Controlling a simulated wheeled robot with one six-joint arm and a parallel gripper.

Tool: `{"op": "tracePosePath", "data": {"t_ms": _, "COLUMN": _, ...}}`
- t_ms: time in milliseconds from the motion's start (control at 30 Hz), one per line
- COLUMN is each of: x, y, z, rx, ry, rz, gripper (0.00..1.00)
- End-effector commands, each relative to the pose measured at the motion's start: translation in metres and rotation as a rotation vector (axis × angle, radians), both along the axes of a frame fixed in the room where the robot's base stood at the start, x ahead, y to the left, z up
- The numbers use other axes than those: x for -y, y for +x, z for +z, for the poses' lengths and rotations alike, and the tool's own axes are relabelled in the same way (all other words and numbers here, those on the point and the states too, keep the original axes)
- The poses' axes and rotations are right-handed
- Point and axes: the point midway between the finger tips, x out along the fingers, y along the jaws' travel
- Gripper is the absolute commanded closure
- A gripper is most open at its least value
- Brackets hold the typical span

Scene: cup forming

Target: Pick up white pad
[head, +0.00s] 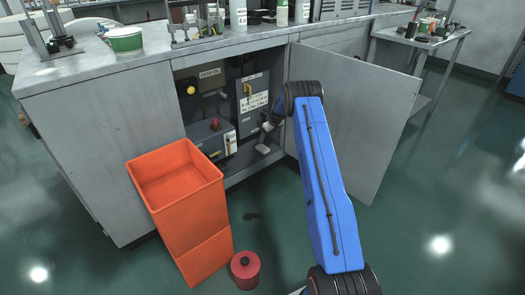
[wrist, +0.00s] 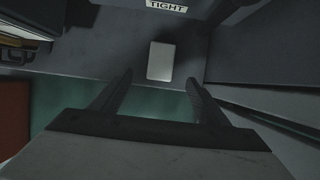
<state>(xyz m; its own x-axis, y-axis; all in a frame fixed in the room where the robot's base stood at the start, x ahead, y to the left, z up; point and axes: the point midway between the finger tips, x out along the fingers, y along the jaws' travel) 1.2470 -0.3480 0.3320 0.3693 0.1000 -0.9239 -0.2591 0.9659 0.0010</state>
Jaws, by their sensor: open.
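The white pad (wrist: 161,61) is a small pale rectangle lying flat on the grey floor of the cabinet, in the upper middle of the wrist view. My gripper (wrist: 158,80) is open and empty, with its two dark fingers spread and their tips short of the pad, one toward each side of it. In the head view my blue arm reaches into the open cabinet, and a small pale patch (head: 262,149) shows just below the wrist; I cannot tell if it is the pad.
The open cabinet door (head: 352,115) stands right of my arm. A grey box with a red knob (head: 209,145) is inside, left of the wrist. Orange bins (head: 185,218) and a red canister (head: 245,271) stand on the floor in front. The counter (head: 155,52) is above.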

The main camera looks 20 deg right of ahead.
Motion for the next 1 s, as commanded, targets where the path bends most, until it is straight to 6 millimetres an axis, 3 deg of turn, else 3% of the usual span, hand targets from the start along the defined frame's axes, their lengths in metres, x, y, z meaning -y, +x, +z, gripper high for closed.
{"op": "tracePosePath", "data": {"t_ms": 200, "x": -0.004, "y": 0.013, "z": -0.035, "rx": -0.001, "ry": 0.0, "rz": 0.0, "gripper": 0.31}}
{"op": "tracePosePath", "data": {"t_ms": 633, "x": -0.006, "y": 0.023, "z": -0.06, "rx": 0.0, "ry": 0.0, "rz": 0.001, "gripper": 0.31}}
{"op": "tracePosePath", "data": {"t_ms": 1000, "x": -0.007, "y": 0.036, "z": -0.1, "rx": -0.001, "ry": -0.001, "rz": 0.002, "gripper": 0.31}}
